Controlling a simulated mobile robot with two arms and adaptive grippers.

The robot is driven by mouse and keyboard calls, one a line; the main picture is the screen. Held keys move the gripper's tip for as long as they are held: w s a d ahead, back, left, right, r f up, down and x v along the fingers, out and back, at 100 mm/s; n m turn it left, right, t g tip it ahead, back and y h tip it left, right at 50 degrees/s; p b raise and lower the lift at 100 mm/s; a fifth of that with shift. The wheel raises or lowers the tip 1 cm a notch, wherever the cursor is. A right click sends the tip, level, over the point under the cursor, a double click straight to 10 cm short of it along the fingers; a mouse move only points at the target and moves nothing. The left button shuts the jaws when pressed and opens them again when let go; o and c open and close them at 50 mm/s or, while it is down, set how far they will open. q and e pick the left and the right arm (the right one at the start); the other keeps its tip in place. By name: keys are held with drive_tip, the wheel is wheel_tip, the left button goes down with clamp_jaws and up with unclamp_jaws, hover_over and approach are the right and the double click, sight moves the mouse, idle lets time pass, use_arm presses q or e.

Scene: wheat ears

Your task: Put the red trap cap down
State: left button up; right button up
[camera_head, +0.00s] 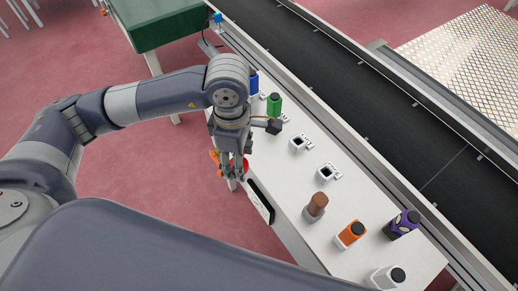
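My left gripper (232,166) points down at the near left edge of the white table. A small red piece, which looks like the red trap cap (246,165), shows at its fingertips, mostly hidden by the fingers. The fingers appear closed on it, though the contact itself is hidden. A small orange piece (214,157) shows just left of the gripper; what it belongs to is hidden. My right gripper is not in view.
On the white table (285,178) stand blue (253,84) and green (274,106) containers, two small square holders (301,143) (327,172), and brown (316,206), orange (350,235), purple (402,224) and white (385,278) containers. A black conveyor (350,105) runs behind. Bare tabletop lies between them.

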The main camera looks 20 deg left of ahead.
sight(245, 166)
use_arm(q)
drive_tip(key=f+n, duration=0.1)
drive_tip(key=n, duration=0.1)
drive_tip(key=f+n, duration=0.1)
drive_tip(key=n, duration=0.1)
drive_tip(key=shift+d, duration=0.4)
drive_tip(key=n, duration=0.1)
drive_tip(key=f+n, duration=0.1)
drive_tip(key=n+b, duration=0.1)
drive_tip(key=n, duration=0.1)
drive_tip(key=shift+s+d+f, duration=0.1)
drive_tip(key=shift+d+f, duration=0.2)
drive_tip(key=shift+d, duration=0.05)
drive_tip(key=shift+f+n, duration=0.1)
drive_tip(key=shift+n, duration=0.3)
drive_tip(key=shift+w, duration=0.2)
drive_tip(key=w+a+f+p, duration=0.1)
drive_tip(key=w+p, duration=0.1)
drive_tip(key=w, duration=0.3)
drive_tip(key=w+a+f+p, duration=0.1)
drive_tip(key=w+f, duration=0.1)
drive_tip(key=w, duration=0.3)
drive_tip(key=w+a+f+p, duration=0.1)
drive_tip(key=w+f+p, duration=0.1)
drive_tip(key=w, duration=0.3)
drive_tip(key=shift+w+p, duration=0.1)
drive_tip(key=shift+p, duration=0.2)
drive_tip(key=shift+f+b, duration=0.25)
drive_tip(key=shift+b, duration=0.05)
drive_tip(key=o, duration=1.4)
